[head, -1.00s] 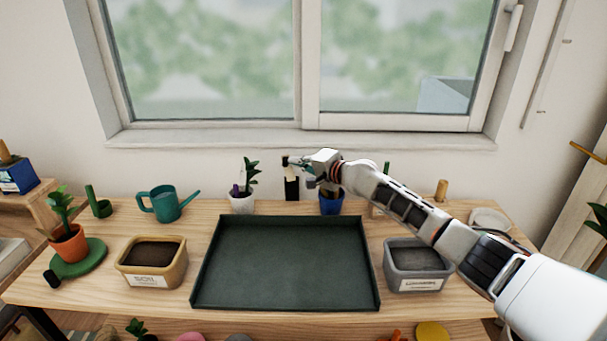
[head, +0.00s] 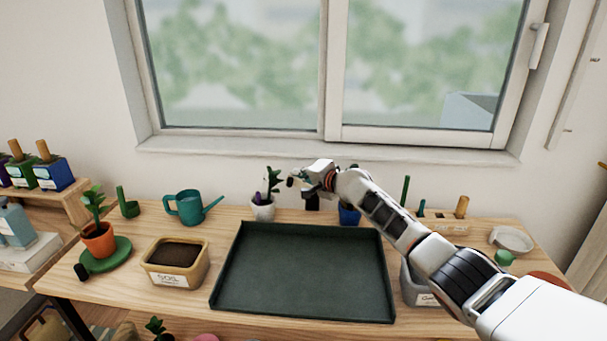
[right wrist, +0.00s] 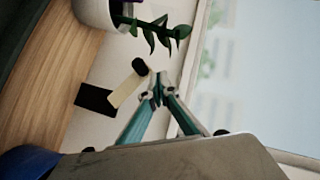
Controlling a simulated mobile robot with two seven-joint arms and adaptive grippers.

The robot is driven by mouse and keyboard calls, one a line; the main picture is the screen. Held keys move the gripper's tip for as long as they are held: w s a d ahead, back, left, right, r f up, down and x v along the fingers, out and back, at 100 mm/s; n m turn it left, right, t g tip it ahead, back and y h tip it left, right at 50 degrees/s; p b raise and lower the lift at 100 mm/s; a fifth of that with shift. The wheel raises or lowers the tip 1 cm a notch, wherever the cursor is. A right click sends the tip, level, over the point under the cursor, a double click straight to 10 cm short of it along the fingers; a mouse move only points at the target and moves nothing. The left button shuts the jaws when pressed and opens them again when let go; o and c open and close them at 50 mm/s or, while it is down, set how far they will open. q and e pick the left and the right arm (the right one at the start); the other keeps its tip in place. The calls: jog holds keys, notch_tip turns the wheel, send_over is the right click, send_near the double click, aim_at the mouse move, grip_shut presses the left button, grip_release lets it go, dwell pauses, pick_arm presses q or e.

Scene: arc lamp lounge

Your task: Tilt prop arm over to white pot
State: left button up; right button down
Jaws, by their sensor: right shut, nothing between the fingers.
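The white pot (head: 263,210) with a green plant stands behind the tray's back left corner; it is also at the top of the right wrist view (right wrist: 98,12). The prop arm (right wrist: 127,90) is a cream bar with a black knob, rising from a black base (head: 312,203). It leans toward the white pot, its knob (head: 290,182) apart from the pot. My right gripper (head: 303,178) is shut and empty. Its fingertips (right wrist: 155,88) are close beside the arm's upper part, on the side away from the pot; I cannot tell whether they touch. My left gripper is out of view.
A blue pot (head: 349,216) stands right of the black base, partly behind my arm. A dark green tray (head: 303,314) fills the table's middle. A soil bin (head: 176,262), teal watering can (head: 188,207) and orange pot (head: 98,240) are to the left. The window is behind.

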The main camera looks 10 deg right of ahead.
jog(key=shift+w+a+f, duration=0.1)
jog(key=shift+a+f, duration=0.1)
jog(key=shift+a, duration=0.1)
dwell(0.4)
jog(key=shift+r, duration=0.1)
